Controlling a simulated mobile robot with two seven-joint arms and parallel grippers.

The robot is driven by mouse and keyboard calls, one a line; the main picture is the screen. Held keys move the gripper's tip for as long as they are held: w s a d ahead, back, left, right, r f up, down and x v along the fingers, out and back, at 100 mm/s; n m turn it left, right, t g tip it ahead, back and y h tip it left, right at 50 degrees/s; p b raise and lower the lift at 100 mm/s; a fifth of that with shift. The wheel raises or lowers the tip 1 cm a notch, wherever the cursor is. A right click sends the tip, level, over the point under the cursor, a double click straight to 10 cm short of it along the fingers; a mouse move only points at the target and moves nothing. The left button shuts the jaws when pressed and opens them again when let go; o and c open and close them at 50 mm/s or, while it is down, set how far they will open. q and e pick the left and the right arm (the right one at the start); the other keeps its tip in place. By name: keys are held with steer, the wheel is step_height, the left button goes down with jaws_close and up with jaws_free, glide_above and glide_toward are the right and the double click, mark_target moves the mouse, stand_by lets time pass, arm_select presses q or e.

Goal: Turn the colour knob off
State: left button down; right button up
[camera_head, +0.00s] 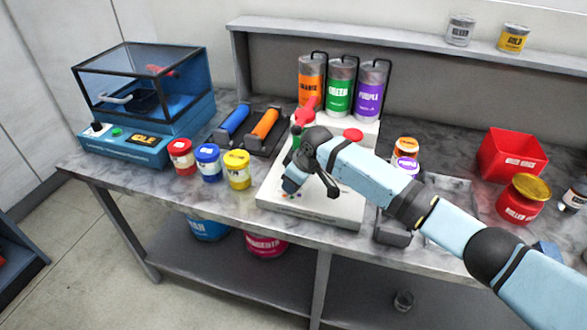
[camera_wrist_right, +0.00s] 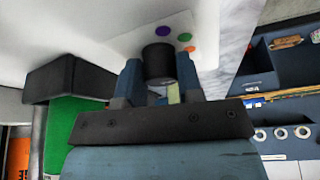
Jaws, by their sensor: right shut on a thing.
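The colour knob (camera_wrist_right: 158,62) is a short black cylinder on a white panel in the right wrist view. Purple, green and orange dots are beside it. My right gripper (camera_wrist_right: 160,78) is shut on the knob, one finger on each side. In the head view my right gripper (camera_head: 291,185) is low at the front of the white machine (camera_head: 318,210). The gripper and wrist hide the knob there, and I cannot read its setting. Orange, green and purple cylinders (camera_head: 340,88) stand at the machine's back. My left gripper is not in view.
Red, blue and yellow jars (camera_head: 208,160) stand left of the machine, near paint rollers (camera_head: 264,125) and a blue covered device (camera_head: 150,110). Small jars (camera_head: 405,150), a red bin (camera_head: 512,153) and a red jar (camera_head: 523,200) are to the right.

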steer(key=m+p, duration=0.2)
steer(key=m+t+h+p, duration=0.1)
steer(key=m+p, duration=0.1)
steer(key=p, duration=0.1)
steer(key=m+p, duration=0.2)
steer(key=p, duration=0.1)
steer(key=shift+s+a+r+m+t+h, duration=0.2)
steer(key=shift+r+m+t+h, duration=0.1)
steer(key=shift+t+h, duration=0.1)
steer(key=shift+f+m+h+p, duration=0.1)
steer(key=shift+m+h+p, duration=0.2)
steer(key=shift+m+p, duration=0.6)
steer(key=shift+f+m+h+p, duration=0.2)
steer(key=shift+m+h+p, duration=0.4)
steer(key=shift+m+p, duration=0.65)
steer(key=shift+m, duration=0.35)
